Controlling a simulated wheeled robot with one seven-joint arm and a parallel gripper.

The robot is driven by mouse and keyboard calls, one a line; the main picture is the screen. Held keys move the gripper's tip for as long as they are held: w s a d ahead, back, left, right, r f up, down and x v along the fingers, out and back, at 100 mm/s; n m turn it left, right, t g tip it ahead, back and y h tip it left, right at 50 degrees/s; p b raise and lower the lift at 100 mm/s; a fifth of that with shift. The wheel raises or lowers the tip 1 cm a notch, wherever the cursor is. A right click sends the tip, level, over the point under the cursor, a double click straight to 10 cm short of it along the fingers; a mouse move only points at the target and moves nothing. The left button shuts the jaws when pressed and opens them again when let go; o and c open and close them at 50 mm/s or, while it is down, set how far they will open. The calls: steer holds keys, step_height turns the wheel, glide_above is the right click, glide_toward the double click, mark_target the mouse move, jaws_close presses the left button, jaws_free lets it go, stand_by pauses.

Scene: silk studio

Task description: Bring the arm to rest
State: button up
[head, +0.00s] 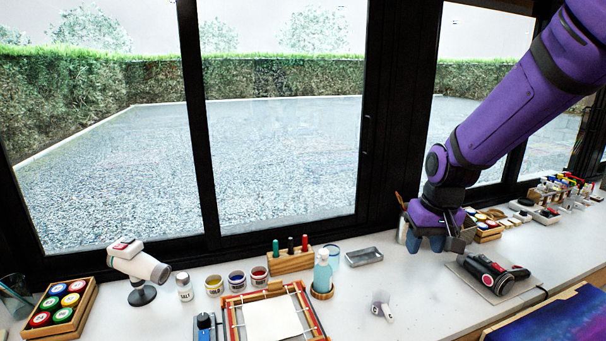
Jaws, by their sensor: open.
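My purple arm comes down from the upper right. My gripper (458,243) hangs over the white worktop (410,300), near the right of the head view. It is open, with nothing seen between its fingers. It is just left of and behind a dark tool with red parts (492,270) that lies on a grey pad (515,289). I cannot tell how high the gripper is above the worktop or whether it touches anything.
To the left are a pump bottle (322,273), a framed white cloth (272,318), paint jars (237,281), a white hair dryer (140,267) on a stand and a crate of coloured lids (60,307). A small white item (381,305) lies on the open worktop. Windows stand behind.

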steer(key=s+d+r+t, duration=0.2)
steer(key=s+r, duration=0.5)
steer(key=s, duration=0.4)
steer(key=s+d+r+t, duration=0.1)
steer(key=s+d+r, duration=0.2)
steer(key=s+r, duration=0.5)
steer(key=s, duration=0.3)
steer(key=shift+s+r+m+t+h, duration=0.15)
steer(key=shift+s+m+t+h, duration=0.15)
steer(key=shift+m+t, duration=0.1)
